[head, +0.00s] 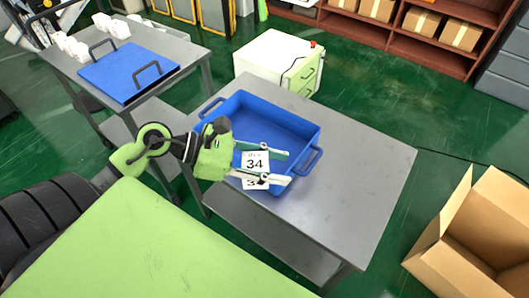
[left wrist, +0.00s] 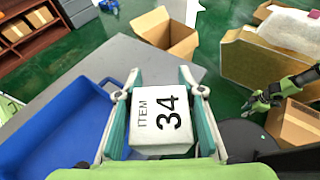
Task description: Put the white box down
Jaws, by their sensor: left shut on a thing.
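The white box (head: 255,160) is marked 34 and is held between the two fingers of my left gripper (head: 284,167). In the head view it appears over the front edge of the blue tray (head: 314,139); its exact height cannot be told. In the left wrist view the box (left wrist: 160,122) lies between the fingers, with the tray (left wrist: 48,135) to its left and the grey tabletop beyond. My right gripper (left wrist: 262,101) shows small at the right of the left wrist view, away from the box; its finger opening is unclear.
The grey table (head: 365,165) has bare top to the right of the tray. An open cardboard box (head: 470,250) stands on the floor at right. A second table at left holds a blue tray (head: 125,70) and several white boxes (head: 70,45). A white cabinet (head: 275,60) stands behind.

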